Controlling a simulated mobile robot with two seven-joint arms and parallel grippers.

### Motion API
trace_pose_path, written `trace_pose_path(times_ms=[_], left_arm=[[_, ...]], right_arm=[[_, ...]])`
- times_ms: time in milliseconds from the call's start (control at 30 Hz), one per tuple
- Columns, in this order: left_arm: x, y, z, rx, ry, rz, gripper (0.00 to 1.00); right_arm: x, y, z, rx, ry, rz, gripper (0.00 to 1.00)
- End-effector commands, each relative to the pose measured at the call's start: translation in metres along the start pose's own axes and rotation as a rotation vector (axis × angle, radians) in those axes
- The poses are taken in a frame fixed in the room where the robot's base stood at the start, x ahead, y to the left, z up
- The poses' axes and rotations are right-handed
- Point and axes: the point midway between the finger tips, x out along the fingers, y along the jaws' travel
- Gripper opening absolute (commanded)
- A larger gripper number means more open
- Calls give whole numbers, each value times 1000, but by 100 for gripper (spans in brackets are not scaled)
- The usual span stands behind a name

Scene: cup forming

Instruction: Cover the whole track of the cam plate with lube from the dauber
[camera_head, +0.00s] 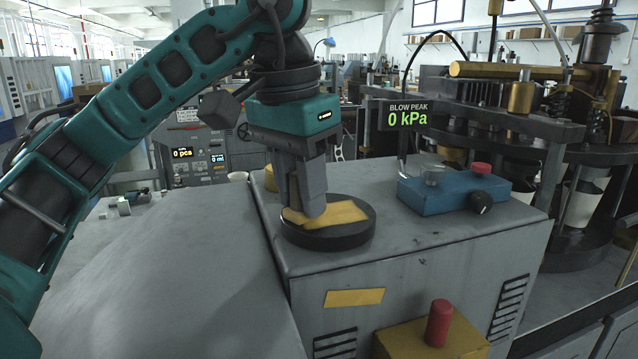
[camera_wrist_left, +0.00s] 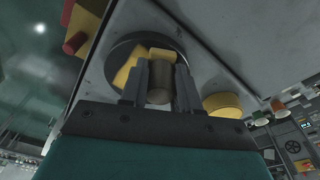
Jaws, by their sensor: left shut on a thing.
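The cam plate (camera_head: 352,236) is a dark round disc on the grey machine top, with a flat yellow piece (camera_head: 346,212) on it. It also shows in the wrist view (camera_wrist_left: 112,62) beyond my fingers. My left gripper (camera_head: 306,200) points down over the disc and is shut on the dauber, a grey-brown cylinder (camera_wrist_left: 158,82) between the fingers in the wrist view. The dauber's lower end is at or just above the yellow piece; I cannot tell whether it touches. The fingers hide part of the disc, and I cannot make out lube on the track. My right gripper is not in view.
A blue control box (camera_head: 440,192) with a red button and black knob stands right of the disc. A yellow round pot (camera_wrist_left: 222,104) stands beside the disc. A red button (camera_head: 438,322) on a yellow box is at the front. The machine top between disc and blue box is clear.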

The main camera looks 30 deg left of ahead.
Motion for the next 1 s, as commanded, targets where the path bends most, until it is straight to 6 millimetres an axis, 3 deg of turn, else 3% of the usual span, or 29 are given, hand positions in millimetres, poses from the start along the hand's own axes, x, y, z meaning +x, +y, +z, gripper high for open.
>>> trace_pose_path(times_ms=[400,1000], left_arm=[[0,-2,3,1,-7,-3,2],[-56,-1,-5,0,-1,-2,2]], right_arm=[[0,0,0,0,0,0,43],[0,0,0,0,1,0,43]])
